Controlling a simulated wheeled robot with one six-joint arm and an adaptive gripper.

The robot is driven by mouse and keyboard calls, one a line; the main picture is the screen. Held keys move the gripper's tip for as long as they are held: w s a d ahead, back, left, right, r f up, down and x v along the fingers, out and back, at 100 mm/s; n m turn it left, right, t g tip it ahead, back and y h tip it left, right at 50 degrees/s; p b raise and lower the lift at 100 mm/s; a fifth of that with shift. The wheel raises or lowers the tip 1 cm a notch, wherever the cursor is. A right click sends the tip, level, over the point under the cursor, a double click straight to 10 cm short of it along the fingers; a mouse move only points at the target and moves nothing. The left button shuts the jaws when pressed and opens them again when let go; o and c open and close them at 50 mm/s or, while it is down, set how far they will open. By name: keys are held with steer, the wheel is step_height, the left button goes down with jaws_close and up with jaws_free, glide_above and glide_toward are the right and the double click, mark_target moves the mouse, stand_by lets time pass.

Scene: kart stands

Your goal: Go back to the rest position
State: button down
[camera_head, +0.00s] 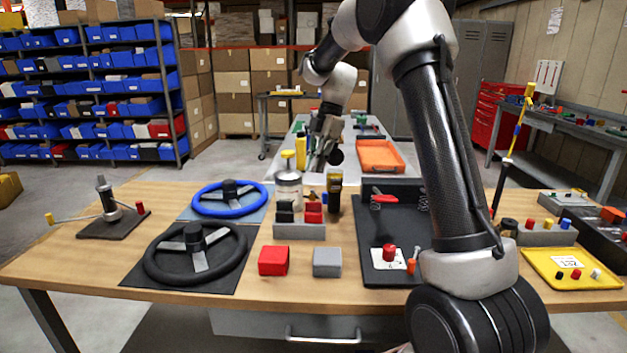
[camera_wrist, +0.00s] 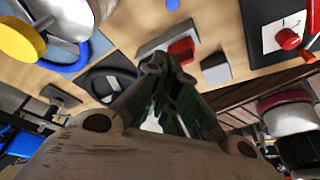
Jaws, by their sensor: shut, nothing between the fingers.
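My gripper (camera_head: 318,166) hangs over the far middle part of the wooden table in the head view, pointing down. My arm rises from the front right and bends back over the table to it. In the wrist view the two fingers of my gripper (camera_wrist: 154,66) meet at the tips, shut and empty. A metal can (camera_head: 288,190) and a yellow-capped bottle (camera_head: 334,191) stand close to the gripper in the head view; I cannot tell the exact gap between them.
On the wooden table (camera_head: 130,279) lie a blue steering wheel (camera_head: 203,209), a black steering wheel (camera_head: 152,264), a red block (camera_head: 273,261), a grey block (camera_head: 327,262) and a black tray (camera_head: 377,231). A yellow tray (camera_head: 540,261) is at right.

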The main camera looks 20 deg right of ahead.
steer(key=shift+d+r, duration=0.15)
steer(key=shift+r, duration=0.25)
step_height(320, 180, down, 3)
steer(key=s+d+m, duration=0.2)
steer(key=s+m, duration=0.1)
steer(key=m, duration=0.6)
steer(key=s+d+r+m+t+h, duration=0.1)
steer(key=s+m, duration=0.3)
steer(key=s, duration=0.6)
steer(key=s+d+r+m+t+h, duration=0.1)
steer(key=s+r+m, duration=0.3)
steer(key=s, duration=0.7)
steer(key=s+d+r+m+t+h, duration=0.1)
steer(key=s+d+r+m+t, duration=0.1)
steer(key=s, duration=0.9)
steer(key=r+m+t, duration=0.1)
steer(key=m, duration=0.1)
steer(key=shift+d+m+t+h, duration=0.3)
steer(key=shift+d, duration=0.05)
